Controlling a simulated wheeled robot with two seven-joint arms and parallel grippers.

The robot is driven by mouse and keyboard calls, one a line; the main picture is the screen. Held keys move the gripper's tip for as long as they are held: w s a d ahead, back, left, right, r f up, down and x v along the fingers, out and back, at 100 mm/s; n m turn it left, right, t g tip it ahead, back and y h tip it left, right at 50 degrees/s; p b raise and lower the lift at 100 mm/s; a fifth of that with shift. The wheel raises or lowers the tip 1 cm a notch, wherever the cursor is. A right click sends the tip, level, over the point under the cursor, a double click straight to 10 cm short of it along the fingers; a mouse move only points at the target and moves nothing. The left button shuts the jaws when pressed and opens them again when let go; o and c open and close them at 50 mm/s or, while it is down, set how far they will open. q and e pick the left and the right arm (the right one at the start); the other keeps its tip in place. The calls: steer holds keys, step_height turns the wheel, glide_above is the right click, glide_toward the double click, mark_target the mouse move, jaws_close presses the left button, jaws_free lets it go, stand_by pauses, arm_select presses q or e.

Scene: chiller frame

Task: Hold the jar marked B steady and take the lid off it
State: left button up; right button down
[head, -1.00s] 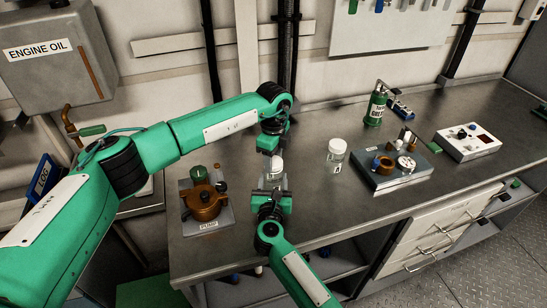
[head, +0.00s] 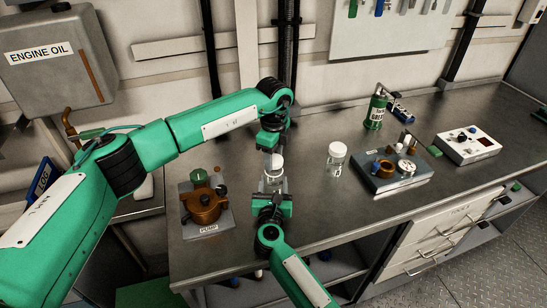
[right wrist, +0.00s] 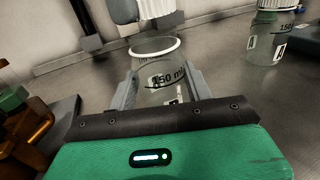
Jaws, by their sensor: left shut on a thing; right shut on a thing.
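In the right wrist view the lid (right wrist: 151,9) is cut by the top edge and appears clear of the jar's rim. A second clear jar (head: 335,165) with a white lid stands to the right.
A brown pump (head: 204,205) on a plate is close to the left. Right of the second jar are a grey-blue block with fittings (head: 390,178), a green bottle (head: 376,110) and a white control box (head: 467,143). The bench (head: 310,215) is clear between the held jar and the drawers.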

arm_select(q)
steer(key=shift+r, duration=0.1)
steer(key=shift+r, duration=1.95)
arm_select(e)
steer(key=c, duration=0.5)
jaws_free()
steer(key=shift+s, duration=0.15)
